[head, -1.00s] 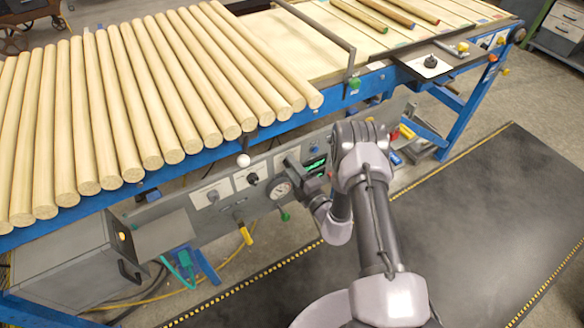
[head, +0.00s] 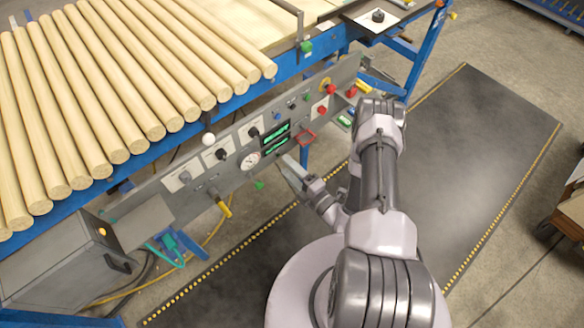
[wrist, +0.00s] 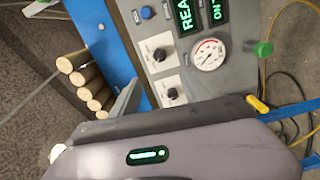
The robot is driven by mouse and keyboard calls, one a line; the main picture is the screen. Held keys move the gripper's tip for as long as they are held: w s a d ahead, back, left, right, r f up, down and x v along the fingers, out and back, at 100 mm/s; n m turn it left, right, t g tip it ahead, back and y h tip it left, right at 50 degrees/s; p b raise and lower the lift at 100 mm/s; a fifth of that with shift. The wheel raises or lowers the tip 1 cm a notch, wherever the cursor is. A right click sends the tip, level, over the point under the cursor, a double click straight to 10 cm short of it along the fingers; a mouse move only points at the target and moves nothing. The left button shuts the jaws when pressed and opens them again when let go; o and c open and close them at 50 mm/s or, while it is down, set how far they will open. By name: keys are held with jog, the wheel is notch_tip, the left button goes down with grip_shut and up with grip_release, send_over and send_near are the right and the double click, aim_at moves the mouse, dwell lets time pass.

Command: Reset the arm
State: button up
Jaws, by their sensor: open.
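My arm rises from the lower right of the head view and bends at the elbow. Its forearm folds down toward the machine's front panel. My gripper (head: 294,174) is small and partly hidden there, in front of the panel's lower edge, below the green displays (head: 274,138). It is open, and I see nothing held in it. In the wrist view the grey housing with a green light fills the bottom. Beyond it are the panel (wrist: 215,85) with a pressure gauge (wrist: 208,54), dials and displays. I cannot tell whether the gripper touches the panel.
Many round wood rods (head: 110,95) lie on the blue-framed line, their ends overhanging its front. A white ball knob (head: 208,139), a yellow-handled lever (head: 223,207) and a red button (head: 331,89) stick out from the panel. The dark floor mat (head: 470,150) to the right is clear.

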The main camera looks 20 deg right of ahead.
jog(key=shift+v, duration=0.75)
jog(key=shift+a, duration=0.1)
